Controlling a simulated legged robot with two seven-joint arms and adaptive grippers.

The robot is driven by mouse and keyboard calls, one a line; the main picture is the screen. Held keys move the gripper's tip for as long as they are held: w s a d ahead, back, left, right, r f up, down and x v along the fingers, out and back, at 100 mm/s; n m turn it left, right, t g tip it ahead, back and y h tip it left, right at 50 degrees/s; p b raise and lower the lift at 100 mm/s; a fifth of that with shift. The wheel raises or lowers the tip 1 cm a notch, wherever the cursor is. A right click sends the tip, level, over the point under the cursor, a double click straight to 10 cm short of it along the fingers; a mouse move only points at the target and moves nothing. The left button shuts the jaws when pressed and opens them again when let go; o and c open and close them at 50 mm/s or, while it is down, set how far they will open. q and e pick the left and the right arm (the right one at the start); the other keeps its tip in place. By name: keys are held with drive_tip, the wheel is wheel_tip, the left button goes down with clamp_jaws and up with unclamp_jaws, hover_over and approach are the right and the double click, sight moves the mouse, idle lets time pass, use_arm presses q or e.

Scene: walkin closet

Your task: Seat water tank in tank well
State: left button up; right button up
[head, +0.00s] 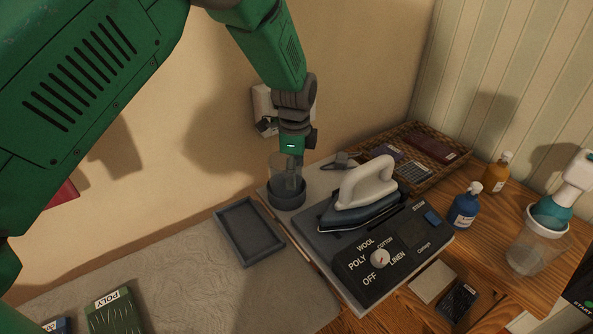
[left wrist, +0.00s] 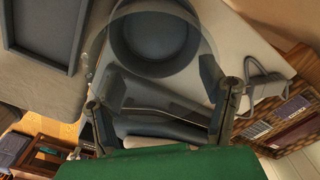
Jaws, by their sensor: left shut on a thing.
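The clear water tank (head: 279,168) is a see-through cup in my left gripper (head: 292,165), at the back left of the ironing station. The gripper is shut on it. The dark grey round tank well (head: 286,196) is right below the tank in the head view. The left wrist view shows the tank (left wrist: 192,72) between the two fingers of my left gripper (left wrist: 165,105), with the well (left wrist: 155,38) seen through and beyond it. Whether the tank's bottom touches the well or hovers just above it, I cannot tell. My right gripper is not in view.
An iron (head: 362,195) stands right of the well, behind the dial panel (head: 405,255). A grey tray (head: 249,231) lies to the left. A wicker basket (head: 425,137), a blue bottle (head: 465,209) and a clear container (head: 530,256) stand farther right. A wall rises close behind.

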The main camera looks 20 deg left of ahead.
use_arm(q)
drive_tip(key=o, duration=1.8)
drive_tip(key=shift+c, duration=0.2)
drive_tip(key=shift+d, duration=0.1)
drive_tip(key=shift+r, duration=0.15)
wheel_tip(320, 180, up, 12)
drive_tip(key=shift+f, duration=0.2)
drive_tip(key=shift+w, duration=0.1)
